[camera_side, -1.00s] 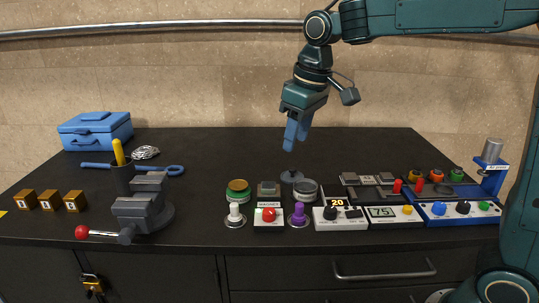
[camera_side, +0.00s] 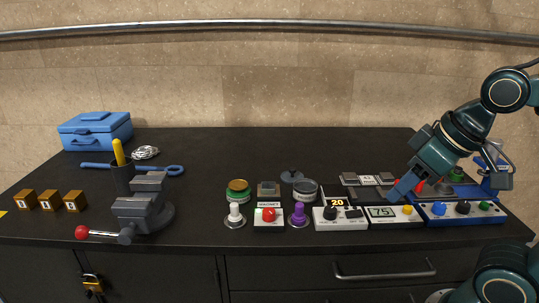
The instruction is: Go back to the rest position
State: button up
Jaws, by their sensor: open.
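My gripper (camera_side: 398,190) is at the right of the bench in the side view, tilted down and to the left.
A blue air-press unit (camera_side: 462,213) with knobs stands at the right. A "20" panel (camera_side: 338,213), a magnet box (camera_side: 268,217) and purple (camera_side: 298,215) and white (camera_side: 235,216) plungers stand mid-bench. A vise (camera_side: 143,208), numbered cubes (camera_side: 50,201) and a blue toolbox (camera_side: 95,131) are left. The back is clear.

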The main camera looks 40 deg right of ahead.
jog(key=shift+s+f, duration=0.3)
jog(key=shift+s, duration=0.1)
